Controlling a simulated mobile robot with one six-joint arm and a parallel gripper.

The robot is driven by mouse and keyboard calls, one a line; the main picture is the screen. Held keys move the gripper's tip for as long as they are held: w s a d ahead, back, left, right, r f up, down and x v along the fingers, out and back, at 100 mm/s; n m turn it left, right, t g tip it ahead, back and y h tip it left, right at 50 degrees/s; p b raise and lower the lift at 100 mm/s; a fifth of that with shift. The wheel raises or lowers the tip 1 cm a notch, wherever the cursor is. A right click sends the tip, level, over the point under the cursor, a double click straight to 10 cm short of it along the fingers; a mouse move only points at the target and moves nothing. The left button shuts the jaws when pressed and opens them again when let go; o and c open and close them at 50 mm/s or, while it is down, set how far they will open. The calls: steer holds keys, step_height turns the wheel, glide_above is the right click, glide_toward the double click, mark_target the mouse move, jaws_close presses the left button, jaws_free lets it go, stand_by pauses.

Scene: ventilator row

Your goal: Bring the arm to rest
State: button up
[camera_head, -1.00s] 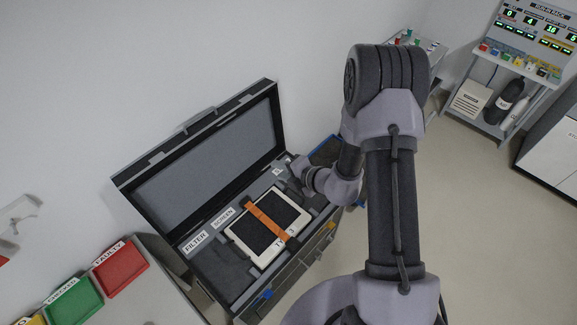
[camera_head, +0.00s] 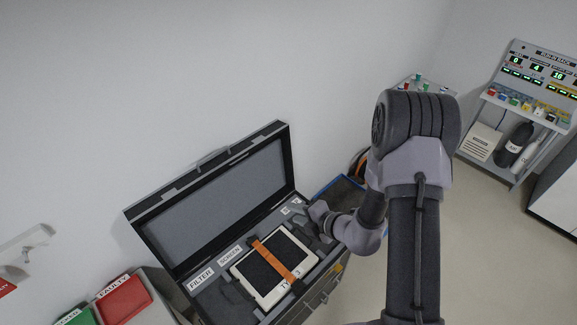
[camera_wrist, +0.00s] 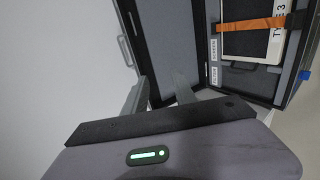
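My arm reaches down at the right of the head view, bent at the elbow. My gripper (camera_head: 316,212) is at the right end of an open grey case (camera_head: 330,284), partly hidden by my own wrist. In the wrist view my gripper (camera_wrist: 160,90) shows two fingers apart, with nothing visible between them. The case's dark lid (camera_wrist: 170,40) shows beyond the fingers. A white tablet-like device (camera_head: 272,264) under an orange strap (camera_head: 276,260) lies in the case. It also shows at the upper right of the wrist view (camera_wrist: 250,42).
The case lid (camera_head: 215,197) stands open toward the wall. A red bin (camera_head: 124,300) and a green bin (camera_head: 78,318) are at lower left. A blue-edged tray (camera_head: 336,190) is behind my wrist. A run-in rack (camera_head: 535,75) stands at upper right. Open floor lies right of my arm.

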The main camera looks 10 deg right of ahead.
steer(key=s+a+n+g+y+b, duration=0.45)
steer(key=s+a+n+b, duration=0.5)
steer(key=n+b, duration=1.15)
steer(key=s+d+f+n+h+b, duration=0.4)
steer(key=s+f+n+b, duration=0.2)
steer(key=n+b, duration=0.4)
steer(key=s+d+f+n+t+h+b, duration=0.1)
steer(key=s+d+f+n+h+b, duration=0.4)
steer(key=s+n+b, duration=0.4)
steer(key=f+n+b, duration=0.1)
steer(key=n+b, duration=0.1)
steer(key=shift+f+b, duration=0.2)
steer(key=shift+b, duration=0.2)
steer(key=shift+n, duration=0.3)
